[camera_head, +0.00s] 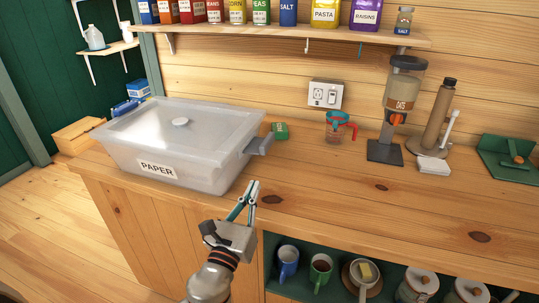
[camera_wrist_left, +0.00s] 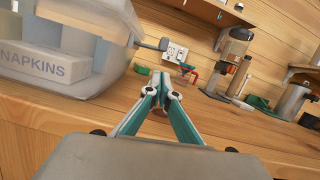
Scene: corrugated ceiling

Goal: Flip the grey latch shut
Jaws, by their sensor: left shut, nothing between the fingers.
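A clear lidded bin (camera_head: 205,160) labelled PAPER stands on the wooden counter. The grey latch (camera_head: 258,146) is on its right end and sticks outward, away from the wall of the bin. In the left wrist view the latch (camera_wrist_left: 152,45) shows as a grey tab beyond the bin (camera_wrist_left: 112,75). My left gripper (camera_head: 253,185) is shut and empty, in front of the bin's right end. It is nearer the counter's front edge than the latch and apart from it. Its fingertips (camera_wrist_left: 162,78) meet in the left wrist view. My right gripper is not seen.
A green box (camera_head: 280,131), a measuring cup (camera_head: 335,127) and a dispenser (camera_head: 402,100) stand further right on the counter. A shelf (camera_head: 290,33) of tins is above. Mugs (camera_head: 288,261) sit under the counter.

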